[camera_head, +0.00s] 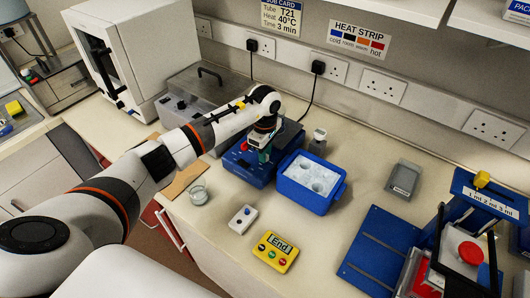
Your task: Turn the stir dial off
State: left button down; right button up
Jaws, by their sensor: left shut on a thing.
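My left arm reaches in from the left, and my left gripper (264,157) points down at the front of the unit's top. Its fingers are shut on a small part there, which appears to be the stir dial. The fingers hide most of it, so its setting cannot be read. My right gripper is not in view.
A blue ice box (311,202) stands close to the right of the unit. A glass beaker (199,195), a small white switch box (242,219) and a yellow timer (275,252) are in front.

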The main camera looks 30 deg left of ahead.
pick_arm(q)
jog(key=n+b, duration=0.2)
jog(key=n, duration=0.2)
jog(key=shift+f+b, duration=0.1)
jog(key=shift+b, duration=0.2)
jog(key=n+b, duration=0.2)
jog(key=n, duration=0.2)
jog(key=shift+n, duration=0.3)
jog(key=n+b, duration=0.1)
jog(key=n, duration=0.3)
jog(key=shift+b, duration=0.4)
jog(key=shift+r+n+b, duration=0.2)
jog(key=shift+n+b, duration=0.2)
jog(key=shift+n, duration=1.7)
jog(key=c, duration=1.2)
grip_release()
